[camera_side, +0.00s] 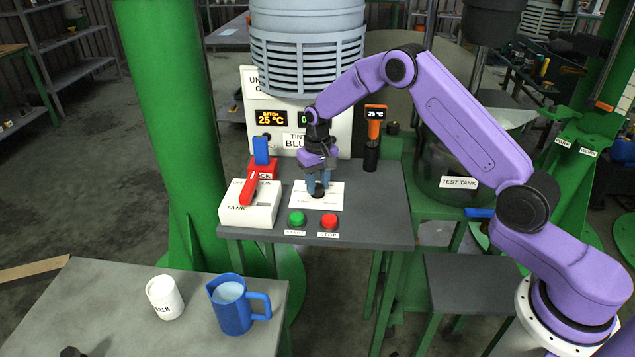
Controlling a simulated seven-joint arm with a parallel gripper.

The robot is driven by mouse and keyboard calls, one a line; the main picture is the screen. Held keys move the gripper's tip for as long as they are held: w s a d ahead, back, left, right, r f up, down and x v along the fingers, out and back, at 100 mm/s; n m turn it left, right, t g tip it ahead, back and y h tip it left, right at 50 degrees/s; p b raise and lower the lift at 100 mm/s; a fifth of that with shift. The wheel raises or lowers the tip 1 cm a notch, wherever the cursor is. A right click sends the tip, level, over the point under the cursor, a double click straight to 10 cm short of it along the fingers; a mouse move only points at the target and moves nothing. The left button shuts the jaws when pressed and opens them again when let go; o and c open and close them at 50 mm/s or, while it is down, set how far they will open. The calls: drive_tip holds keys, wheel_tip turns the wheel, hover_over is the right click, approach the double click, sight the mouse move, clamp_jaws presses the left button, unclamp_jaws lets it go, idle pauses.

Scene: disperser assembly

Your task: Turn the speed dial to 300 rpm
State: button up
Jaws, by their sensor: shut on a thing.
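The speed dial (318,191) is a small dark knob on a white plate (330,201) on the grey control table. My gripper (318,183) points straight down over the plate, with its bluish fingers shut on the dial. The fingers hide most of the dial. The markings on the plate are too small to read, so the dial's setting cannot be told.
A green button (297,218) and a red button (330,221) sit in front of the plate. A white box with a red lever (248,189) stands to the left, with a blue-handled red block (262,158) behind it. A dark cylinder with an orange-topped display (375,125) stands at right.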

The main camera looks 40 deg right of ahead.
sight(318, 186)
drive_tip(key=o, duration=1)
drive_tip(key=shift+o, duration=0.2)
wheel_tip(318, 186, up, 18)
drive_tip(key=shift+f, duration=0.25)
